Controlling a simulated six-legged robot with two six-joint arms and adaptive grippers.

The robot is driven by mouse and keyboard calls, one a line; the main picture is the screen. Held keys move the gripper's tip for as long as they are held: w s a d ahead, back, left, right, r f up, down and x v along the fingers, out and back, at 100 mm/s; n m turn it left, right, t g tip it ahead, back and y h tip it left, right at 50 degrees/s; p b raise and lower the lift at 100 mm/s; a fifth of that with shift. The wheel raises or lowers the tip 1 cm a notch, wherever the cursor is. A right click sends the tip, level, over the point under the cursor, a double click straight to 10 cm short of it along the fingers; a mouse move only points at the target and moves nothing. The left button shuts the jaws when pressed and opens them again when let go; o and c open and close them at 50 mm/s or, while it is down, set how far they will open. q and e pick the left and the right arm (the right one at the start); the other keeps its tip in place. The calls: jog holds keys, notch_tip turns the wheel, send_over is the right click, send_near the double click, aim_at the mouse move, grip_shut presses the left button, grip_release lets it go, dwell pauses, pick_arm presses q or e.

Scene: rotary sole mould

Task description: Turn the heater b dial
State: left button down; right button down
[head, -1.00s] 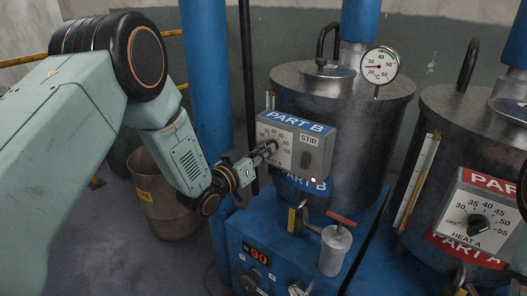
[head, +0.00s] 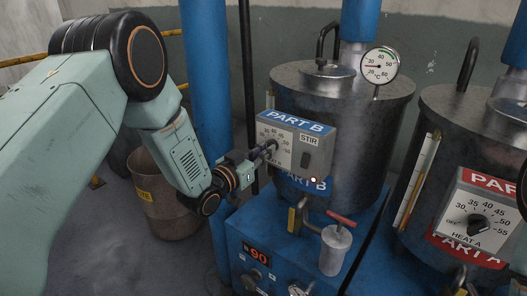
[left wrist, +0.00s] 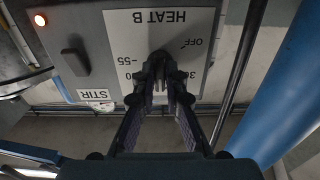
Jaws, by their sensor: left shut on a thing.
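The heater b dial (left wrist: 160,57) is a dark knob on the pale HEAT B plate, which appears upside down in the left wrist view. My left gripper (left wrist: 163,76) is shut on the dial, one finger on each side of it. In the head view, my left gripper (head: 268,149) reaches in from the left to the grey PART B control box (head: 317,140) and hides the dial there. Part of the scale is covered by the fingers; OFF, 30 and 55 marks show in the left wrist view. The dial's pointer is hidden.
A dark STIR switch (left wrist: 75,60) and a lit indicator (left wrist: 40,20) are on the same box. The steel tank (head: 350,100) stands behind it. A red-handled valve (head: 340,219) is below. A blue pipe (head: 206,90) runs close beside my left arm.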

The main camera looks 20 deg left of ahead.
pick_arm(q)
jog(key=shift+w+r, duration=0.2)
jog(key=shift+r, duration=0.2)
jog(key=c, duration=1.7)
grip_release()
jog(key=shift+c, duration=0.2)
jog(key=o, duration=0.3)
jog(key=shift+f, duration=0.15)
jog(key=shift+o, duration=0.2)
jog(key=shift+f, duration=0.15)
jog(key=shift+s, duration=0.15)
jog(key=v, duration=1.1)
jog(key=shift+s+a, duration=0.15)
jog(key=shift+s, duration=0.25)
